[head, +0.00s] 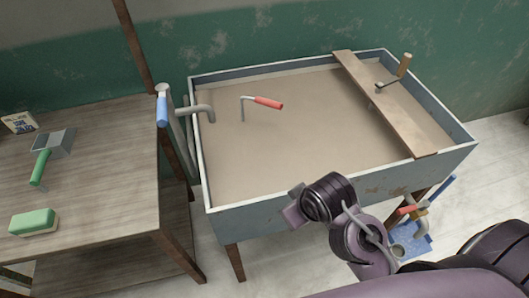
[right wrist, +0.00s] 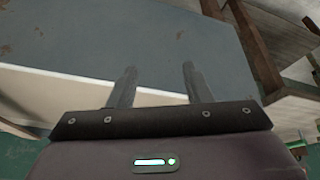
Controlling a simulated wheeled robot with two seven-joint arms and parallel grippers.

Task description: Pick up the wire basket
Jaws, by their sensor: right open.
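My left gripper is not in view.
A grey-blue trough (head: 310,207) holds a flat brown fill, with a plank (head: 385,105) across its right side. A red-handled tool (head: 266,103) is inside. A wooden table (head: 105,150) at left bears a green-handled scraper (head: 40,167) and a green sponge (head: 34,221).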

